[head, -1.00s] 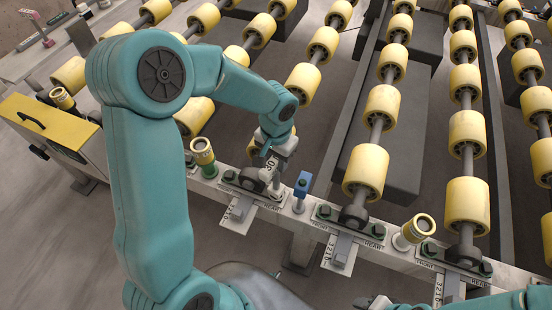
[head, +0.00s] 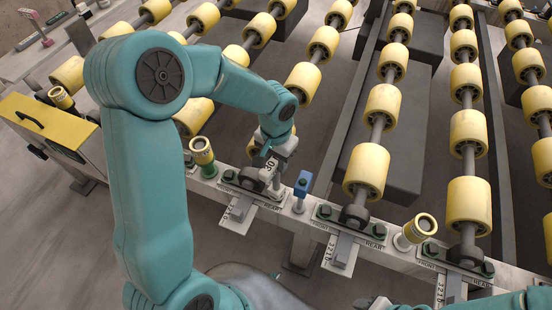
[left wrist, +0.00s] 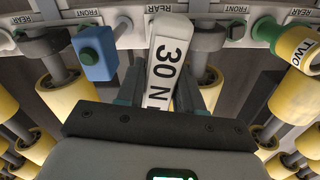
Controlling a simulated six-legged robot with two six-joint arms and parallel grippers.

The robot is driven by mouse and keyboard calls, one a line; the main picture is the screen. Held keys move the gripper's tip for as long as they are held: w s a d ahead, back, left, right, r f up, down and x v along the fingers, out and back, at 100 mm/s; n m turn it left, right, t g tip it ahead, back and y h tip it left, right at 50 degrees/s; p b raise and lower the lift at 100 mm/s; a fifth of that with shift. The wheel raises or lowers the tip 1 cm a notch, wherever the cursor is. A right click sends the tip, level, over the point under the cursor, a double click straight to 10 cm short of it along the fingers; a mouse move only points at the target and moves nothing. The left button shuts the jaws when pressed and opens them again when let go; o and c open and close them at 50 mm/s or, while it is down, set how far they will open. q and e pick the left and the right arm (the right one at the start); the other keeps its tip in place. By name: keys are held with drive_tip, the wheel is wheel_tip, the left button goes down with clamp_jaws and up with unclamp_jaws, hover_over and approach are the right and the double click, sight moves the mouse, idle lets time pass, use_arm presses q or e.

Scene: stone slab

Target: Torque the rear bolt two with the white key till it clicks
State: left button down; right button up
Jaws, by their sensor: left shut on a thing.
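My left gripper (head: 270,158) is shut on the white key (left wrist: 167,62), which is marked "30 N" in the left wrist view. In the head view the key stands over the rear side of a dark roller bearing bracket (head: 247,182) with a FRONT-side green bolt (head: 229,175). The rear bolt is hidden by the key and gripper, so I cannot tell whether the key sits on it. A yellow-topped post (head: 203,152) with a green base stands left of the bracket; its "TWO" label shows in the left wrist view (left wrist: 300,50). My right gripper is not clearly in view.
A blue block on a stem (head: 302,184) stands close right of the gripper. More brackets (head: 350,221) with green bolts and another yellow post (head: 416,232) line the pale rail. Yellow rollers (head: 365,170) lie behind it.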

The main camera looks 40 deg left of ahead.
use_arm(q)
drive_tip(key=shift+f+b, duration=0.45)
drive_tip(key=shift+f, duration=0.05)
drive_tip(key=shift+r+m+p, duration=0.15)
drive_tip(key=shift+m+p, duration=0.2)
drive_tip(key=shift+m, duration=0.25)
drive_tip(key=m+p, duration=0.2)
drive_tip(key=m, duration=0.4)
drive_tip(key=m+p, duration=0.3)
drive_tip(key=m, duration=0.3)
drive_tip(key=shift+a+p, duration=0.1)
drive_tip(key=shift+p, duration=0.25)
drive_tip(key=shift+m, duration=0.8)
drive_tip(key=shift+r+p, duration=1.35)
drive_tip(key=shift+r, duration=0.3)
drive_tip(key=shift+w+r, duration=0.1)
